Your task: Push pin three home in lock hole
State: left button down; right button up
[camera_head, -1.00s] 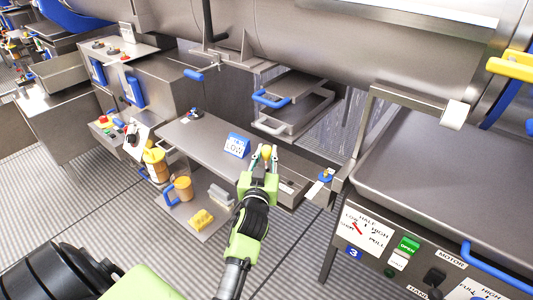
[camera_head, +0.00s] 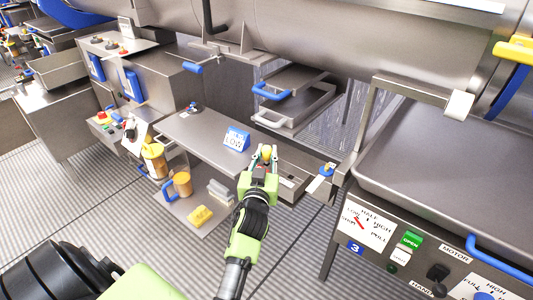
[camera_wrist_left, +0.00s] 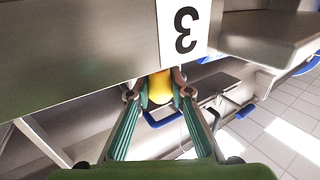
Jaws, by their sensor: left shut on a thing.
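My left gripper (camera_head: 265,154) is shut on a yellow knob (camera_head: 267,152), which I take to be the head of pin three. It is at the right end of the low steel shelf, beside the blue and white LOW sign (camera_head: 236,139). In the left wrist view the yellow knob (camera_wrist_left: 160,86) sits between the two fingertips, just under a white label with a black 3 (camera_wrist_left: 185,29) on a steel face. The pin's shaft and the lock hole are hidden, so I cannot tell how deep the pin sits. My right gripper is not in view.
A blue-topped fitting (camera_head: 328,169) stands to the right of the gripper. The steel tray cabinet (camera_head: 440,150) with its control panel fills the right. Ribbed floor lies open in front.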

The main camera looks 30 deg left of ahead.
pick_arm(q)
jog(key=shift+f+b, duration=0.8)
jog(key=shift+f, duration=0.25)
jog(key=c, duration=1.8)
grip_release()
jog(key=shift+r, duration=0.1)
jog(key=shift+o, duration=0.2)
notch_tip(320, 180, up, 10)
jog(key=shift+f, duration=0.1)
